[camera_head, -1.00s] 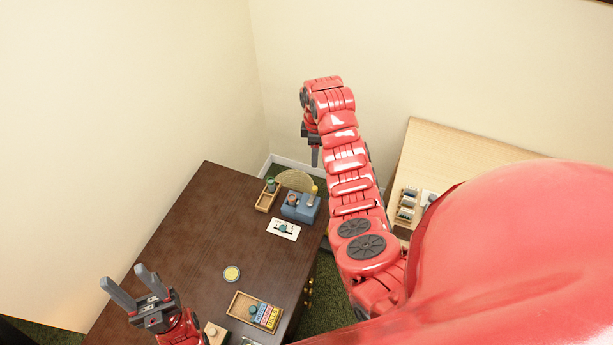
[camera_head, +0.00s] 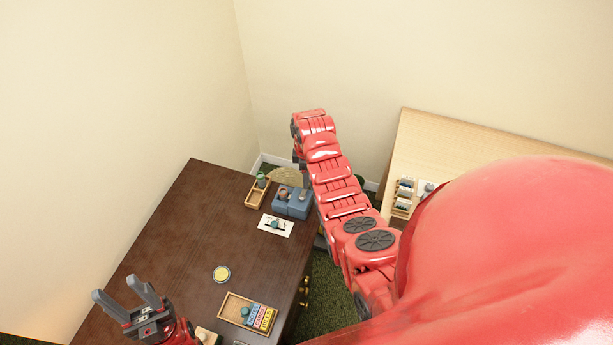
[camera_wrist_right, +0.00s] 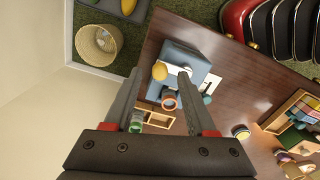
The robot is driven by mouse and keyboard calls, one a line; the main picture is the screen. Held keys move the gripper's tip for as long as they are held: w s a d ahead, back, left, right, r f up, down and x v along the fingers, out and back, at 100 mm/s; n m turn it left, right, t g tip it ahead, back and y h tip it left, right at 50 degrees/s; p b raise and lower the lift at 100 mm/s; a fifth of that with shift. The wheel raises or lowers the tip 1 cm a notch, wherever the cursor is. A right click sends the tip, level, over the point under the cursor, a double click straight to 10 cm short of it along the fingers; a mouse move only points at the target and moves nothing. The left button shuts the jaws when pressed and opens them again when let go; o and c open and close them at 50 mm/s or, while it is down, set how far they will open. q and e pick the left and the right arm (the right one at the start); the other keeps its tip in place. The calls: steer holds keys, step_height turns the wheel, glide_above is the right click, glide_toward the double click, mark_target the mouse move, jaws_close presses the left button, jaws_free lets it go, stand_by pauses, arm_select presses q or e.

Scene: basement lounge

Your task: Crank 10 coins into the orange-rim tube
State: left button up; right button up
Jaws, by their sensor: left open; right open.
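A blue coin machine (camera_head: 292,204) stands at the far right of the dark table. In the right wrist view the machine (camera_wrist_right: 178,53) has a rounded yellow part (camera_wrist_right: 160,71) on it. My left gripper (camera_head: 128,293) is open and empty over the table's near left.
A white card (camera_head: 265,224) with a dark green piece lies before the machine. A yellow disc (camera_head: 221,273) and a wooden tray (camera_head: 230,304) with coloured blocks are nearer. A wicker basket (camera_wrist_right: 97,46) stands on the floor behind. A light wooden table (camera_head: 440,140) is at right. The dark table's middle is clear.

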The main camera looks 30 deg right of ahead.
steer(key=shift+f, duration=0.65)
jaws_close()
